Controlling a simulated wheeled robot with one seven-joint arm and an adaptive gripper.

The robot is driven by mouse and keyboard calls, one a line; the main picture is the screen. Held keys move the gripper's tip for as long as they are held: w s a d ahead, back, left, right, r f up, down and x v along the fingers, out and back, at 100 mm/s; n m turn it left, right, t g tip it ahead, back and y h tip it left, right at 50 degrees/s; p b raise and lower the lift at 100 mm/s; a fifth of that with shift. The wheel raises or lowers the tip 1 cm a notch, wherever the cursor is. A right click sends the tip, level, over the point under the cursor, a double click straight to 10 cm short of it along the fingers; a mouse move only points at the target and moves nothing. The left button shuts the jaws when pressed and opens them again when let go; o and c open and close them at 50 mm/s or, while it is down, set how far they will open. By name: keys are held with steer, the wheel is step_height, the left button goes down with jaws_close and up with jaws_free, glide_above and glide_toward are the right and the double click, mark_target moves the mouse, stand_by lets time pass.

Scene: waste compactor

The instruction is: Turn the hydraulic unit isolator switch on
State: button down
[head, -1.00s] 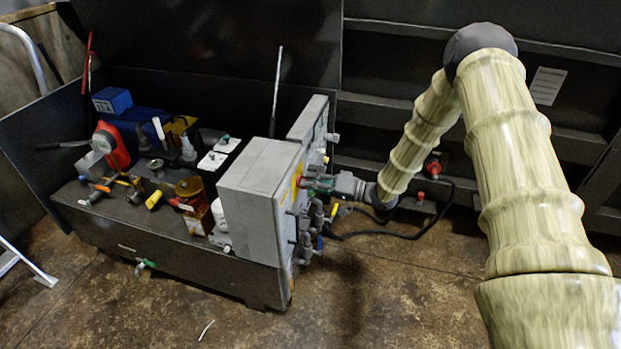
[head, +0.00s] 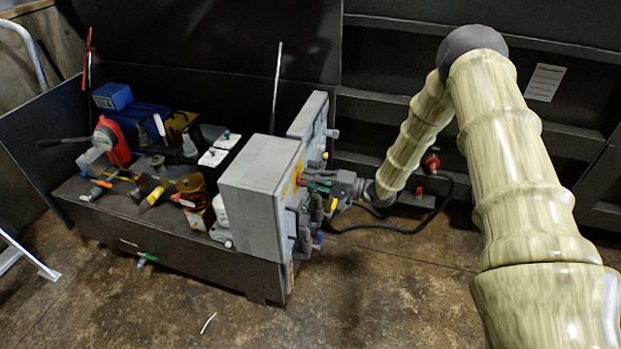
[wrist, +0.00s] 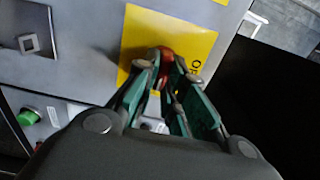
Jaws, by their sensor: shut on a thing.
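The isolator switch is a red knob (wrist: 164,62) on a yellow plate (wrist: 195,42) on the grey cabinet's face in the wrist view. Part of the plate's lettering shows at its right; the rest is covered. My gripper (wrist: 163,75) has its green fingers shut on the red knob, one on each side. In the head view my gripper (head: 320,180) reaches the right face of the grey cabinet (head: 250,195). The knob's exact angle is hard to tell.
A green button (wrist: 28,116) and a square lock (wrist: 30,43) are left of the knob in the wrist view. Pipe fittings (head: 308,235) stick out below my gripper. The floor in front is mostly clear.

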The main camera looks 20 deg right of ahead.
steer(key=shift+d, duration=0.1)
steer(key=c, duration=1.5)
jaws_free()
steer(key=v, duration=1.2)
